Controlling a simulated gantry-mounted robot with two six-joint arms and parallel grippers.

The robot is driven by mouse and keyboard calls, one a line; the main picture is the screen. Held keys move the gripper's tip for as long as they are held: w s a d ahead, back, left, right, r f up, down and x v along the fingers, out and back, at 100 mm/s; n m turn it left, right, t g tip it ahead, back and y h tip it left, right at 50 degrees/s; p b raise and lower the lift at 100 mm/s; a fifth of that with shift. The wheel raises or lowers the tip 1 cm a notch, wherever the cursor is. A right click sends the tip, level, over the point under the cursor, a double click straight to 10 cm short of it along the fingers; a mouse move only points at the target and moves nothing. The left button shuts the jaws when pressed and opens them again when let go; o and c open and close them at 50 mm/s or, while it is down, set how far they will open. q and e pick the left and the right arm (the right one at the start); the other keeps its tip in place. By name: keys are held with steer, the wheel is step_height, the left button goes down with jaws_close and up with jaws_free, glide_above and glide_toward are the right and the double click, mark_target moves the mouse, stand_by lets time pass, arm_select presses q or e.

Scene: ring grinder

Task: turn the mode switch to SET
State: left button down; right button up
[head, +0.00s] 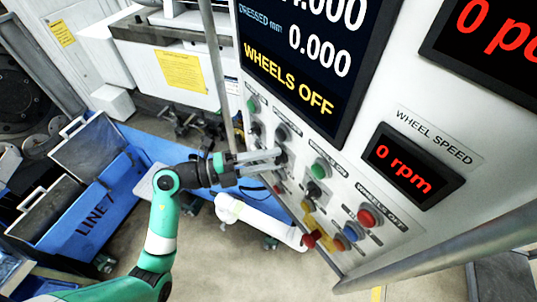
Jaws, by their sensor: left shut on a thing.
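The mode switch (281,157) appears as a small black knob on the slanted grey control panel, partly covered by my fingers. My left gripper (277,160) reaches it from the left, and its two pale fingers are shut on the knob. The small labels around the knob are too small and oblique to read, so its set position cannot be told. My right gripper is not in view.
The control panel (385,255) carries a green button (320,171), a red button (369,216) and a large display (305,55) reading "WHEELS OFF". The speed readout (411,168) shows 0 rpm. A metal rail (440,250) runs along the panel's lower right. A blue bin (92,222) stands left.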

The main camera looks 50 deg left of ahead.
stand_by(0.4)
arm_select(q)
steer(key=shift+c, duration=1.8)
jaws_free()
steer(key=b+v, duration=0.2)
steer(key=v, duration=0.9)
steer(key=shift+s+a, duration=0.15)
steer(key=shift+s, duration=0.15)
steer(key=shift+r, duration=0.1)
